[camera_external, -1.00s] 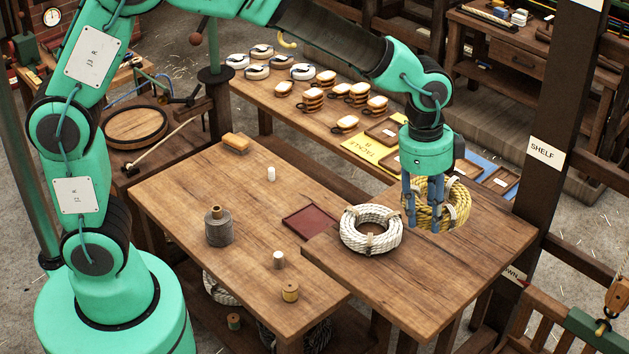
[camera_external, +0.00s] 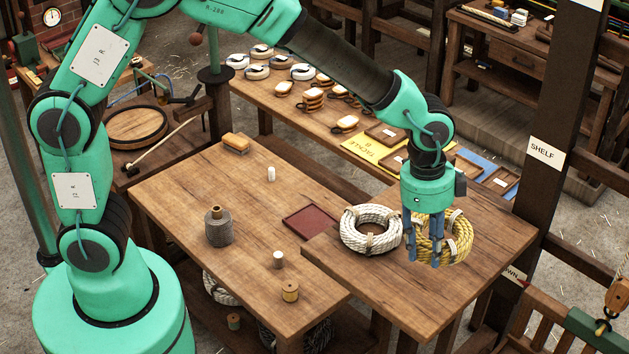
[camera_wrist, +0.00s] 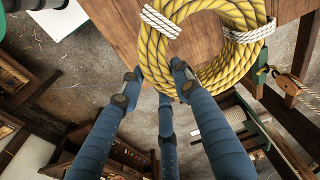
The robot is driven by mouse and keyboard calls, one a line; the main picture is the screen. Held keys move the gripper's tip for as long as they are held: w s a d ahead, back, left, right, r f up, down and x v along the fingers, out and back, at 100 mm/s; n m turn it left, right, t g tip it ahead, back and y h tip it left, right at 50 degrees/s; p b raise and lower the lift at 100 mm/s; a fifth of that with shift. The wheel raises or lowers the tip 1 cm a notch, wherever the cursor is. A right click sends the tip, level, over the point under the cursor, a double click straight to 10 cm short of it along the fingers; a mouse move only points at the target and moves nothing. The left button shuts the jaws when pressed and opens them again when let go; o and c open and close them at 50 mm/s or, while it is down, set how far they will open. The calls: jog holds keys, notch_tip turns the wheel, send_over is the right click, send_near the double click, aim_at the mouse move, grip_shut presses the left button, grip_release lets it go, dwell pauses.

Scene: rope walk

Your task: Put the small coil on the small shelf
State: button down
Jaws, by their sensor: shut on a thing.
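My gripper (camera_external: 424,258) is shut on the near-left rim of a yellow rope coil (camera_external: 461,238) with white ties. The wrist view shows the gripper (camera_wrist: 157,78) with its blue fingers at the rim of the yellow coil (camera_wrist: 215,72). The coil is over the raised wooden board (camera_external: 400,300) at the right; I cannot tell whether it touches the board. A white rope coil (camera_external: 352,236) lies on the board just left of my gripper and looks about as large. A sign reading SHELF (camera_external: 545,152) is on the dark post behind.
A back bench (camera_external: 250,95) carries blocks and trays. The dark post (camera_external: 560,110) stands right of the board.

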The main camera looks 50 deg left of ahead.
aim_at(423, 261)
jog(key=shift+f+p, duration=0.4)
jog(key=shift+f, duration=2.65)
jog(key=shift+f, duration=1.9)
jog(key=c, duration=1.3)
grip_release()
jog(key=shift+o, duration=0.2)
jog(key=shift+s+a+r+b, duration=0.1)
jog(key=shift+a+r, duration=0.15)
jog(key=shift+r, duration=1.75)
jog(key=shift+s+a+r+b, duration=0.1)
jog(key=shift+a+r+b, duration=0.1)
jog(key=shift+r, duration=1.75)
jog(key=shift+a+r+b, duration=0.1)
jog(key=shift+a+r, duration=0.15)
jog(key=shift+r, duration=1.75)
